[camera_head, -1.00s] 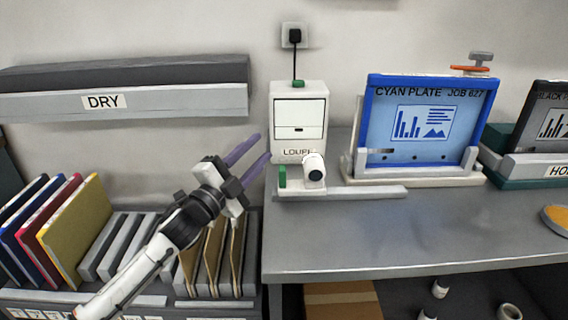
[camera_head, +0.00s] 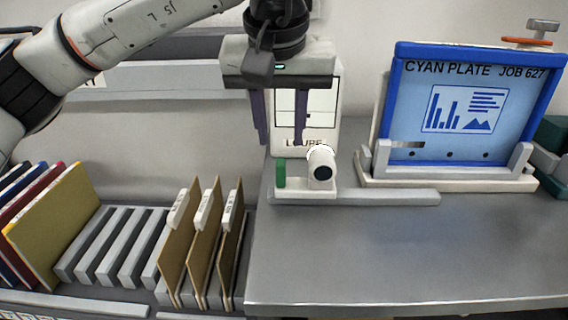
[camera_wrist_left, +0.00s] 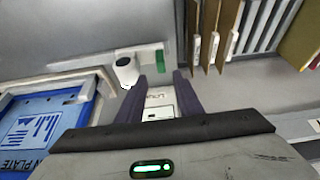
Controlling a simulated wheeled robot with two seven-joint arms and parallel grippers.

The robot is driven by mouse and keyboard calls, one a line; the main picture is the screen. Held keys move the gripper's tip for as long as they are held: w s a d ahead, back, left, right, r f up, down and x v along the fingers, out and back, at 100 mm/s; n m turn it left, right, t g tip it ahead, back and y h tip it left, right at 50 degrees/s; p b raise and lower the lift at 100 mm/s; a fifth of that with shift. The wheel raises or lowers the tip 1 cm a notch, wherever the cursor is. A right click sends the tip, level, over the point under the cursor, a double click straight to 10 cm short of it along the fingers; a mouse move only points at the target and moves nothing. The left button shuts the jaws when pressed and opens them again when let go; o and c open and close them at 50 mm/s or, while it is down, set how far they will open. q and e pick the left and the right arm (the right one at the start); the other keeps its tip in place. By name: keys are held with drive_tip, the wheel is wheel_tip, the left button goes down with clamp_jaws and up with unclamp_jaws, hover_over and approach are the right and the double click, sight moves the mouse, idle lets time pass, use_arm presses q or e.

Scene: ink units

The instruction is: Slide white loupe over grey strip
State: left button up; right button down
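The white loupe (camera_head: 321,166) is a short cylinder with a dark lens, on a pale base beside a green block (camera_head: 281,174). It also shows in the wrist view (camera_wrist_left: 126,70). A long grey rail (camera_head: 395,198) runs right from the base. My right gripper is out of view.
Brown folders (camera_head: 203,240) stand in the rack at left. A grey stand (camera_head: 450,171) holds the plate. The grey table (camera_head: 400,255) is clear in front.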

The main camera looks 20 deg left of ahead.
sight(281, 162)
use_arm(q)
drive_tip(key=x, duration=1)
drive_tip(key=shift+a, duration=0.1)
drive_tip(key=shift+c, duration=0.2)
clamp_jaws()
